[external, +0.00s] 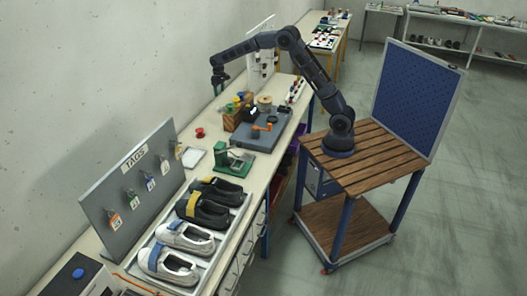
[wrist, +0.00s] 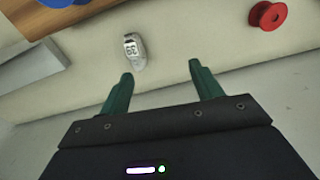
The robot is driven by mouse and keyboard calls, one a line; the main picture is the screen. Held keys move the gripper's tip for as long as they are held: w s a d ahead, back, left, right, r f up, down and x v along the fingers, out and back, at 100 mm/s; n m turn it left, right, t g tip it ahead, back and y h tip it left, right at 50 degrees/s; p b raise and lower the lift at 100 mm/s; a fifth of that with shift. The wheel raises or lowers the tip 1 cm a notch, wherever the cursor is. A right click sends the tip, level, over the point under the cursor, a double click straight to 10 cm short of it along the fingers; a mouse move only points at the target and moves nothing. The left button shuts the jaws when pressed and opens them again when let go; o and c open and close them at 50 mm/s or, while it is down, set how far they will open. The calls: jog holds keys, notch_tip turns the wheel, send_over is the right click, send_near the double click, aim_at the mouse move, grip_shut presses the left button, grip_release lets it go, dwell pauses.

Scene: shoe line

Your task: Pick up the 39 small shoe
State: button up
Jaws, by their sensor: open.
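In the wrist view a small pale grey-white piece marked "39" (wrist: 134,52) lies on the cream bench top, just beyond the tip of the left finger. I take it for the 39 small shoe. My gripper (wrist: 160,69) has two green fingers spread apart with nothing between them. The piece is ahead of the fingers and left of the middle of the gap, apart from both. In the external view my gripper (external: 218,82) hangs over the back of the bench near the wall. I cannot make out the 39 piece in that view.
A red spool (wrist: 267,15) lies at the upper right of the wrist view. A wooden block (wrist: 85,12) with a blue item fills the upper left. In the external view a shoe tray (external: 196,286), a tag board (external: 118,222) and a green device (external: 232,163) stand along the bench.

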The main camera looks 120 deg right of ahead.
send_near(223, 106)
jog(key=shift+w+d+m, duration=0.25)
jog(key=shift+d+m, duration=0.15)
notch_tip(223, 106, down, 5)
jog(key=shift+f, duration=0.25)
jog(key=shift+s+a+f, duration=0.1)
jog(key=shift+a+f, duration=0.05)
jog(key=shift+f, duration=1.15)
jog(key=shift+s+a+f, duration=0.1)
jog(key=shift+a+f, duration=0.05)
jog(key=shift+f, duration=1.15)
jog(key=shift+c, duration=0.3)
jog(key=c, duration=1)
